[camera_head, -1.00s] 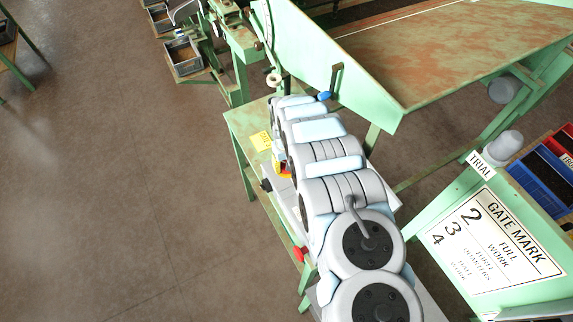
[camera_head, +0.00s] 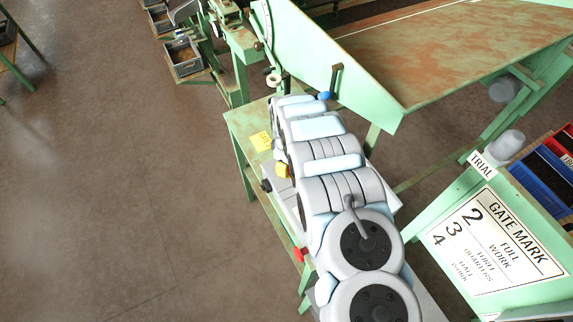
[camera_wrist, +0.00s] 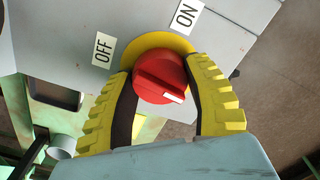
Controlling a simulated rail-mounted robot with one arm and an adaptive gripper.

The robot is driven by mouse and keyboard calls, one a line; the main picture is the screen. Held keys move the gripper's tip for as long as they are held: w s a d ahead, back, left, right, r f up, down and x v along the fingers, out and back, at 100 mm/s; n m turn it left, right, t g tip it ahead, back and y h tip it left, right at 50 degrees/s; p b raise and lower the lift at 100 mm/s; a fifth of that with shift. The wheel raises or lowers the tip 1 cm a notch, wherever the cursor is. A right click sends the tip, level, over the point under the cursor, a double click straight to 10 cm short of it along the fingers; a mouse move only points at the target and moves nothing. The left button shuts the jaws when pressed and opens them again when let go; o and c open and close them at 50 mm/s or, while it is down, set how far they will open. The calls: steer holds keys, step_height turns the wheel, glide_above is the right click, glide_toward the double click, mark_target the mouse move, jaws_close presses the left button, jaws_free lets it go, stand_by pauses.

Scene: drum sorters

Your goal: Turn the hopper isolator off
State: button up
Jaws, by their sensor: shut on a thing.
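In the wrist view the hopper isolator is a red rotary knob (camera_wrist: 160,78) on a yellow round plate (camera_wrist: 150,48), fixed to a grey box (camera_wrist: 60,28). An OFF label (camera_wrist: 104,49) is at upper left and an ON label (camera_wrist: 186,13) at upper right. The white mark on the knob is at its lower right end, on the side away from the OFF label. My gripper (camera_wrist: 163,92) is shut on the knob, one yellow finger on each side. In the head view a yellow part of my gripper (camera_head: 283,170) shows beside my arm; the knob is hidden there.
In the head view a green bench (camera_head: 240,125) carries a yellow note (camera_head: 261,141). A red knob (camera_head: 300,254) stands at its lower edge. A green chute (camera_head: 450,60) and a GATE MARK sign (camera_head: 495,240) are to the right. Open floor lies left.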

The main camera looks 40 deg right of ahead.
steer(key=shift+n, duration=0.3)
steer(key=o, duration=1.2)
step_height(320, 180, up, 12)
stand_by(0.5)
stand_by(0.5)
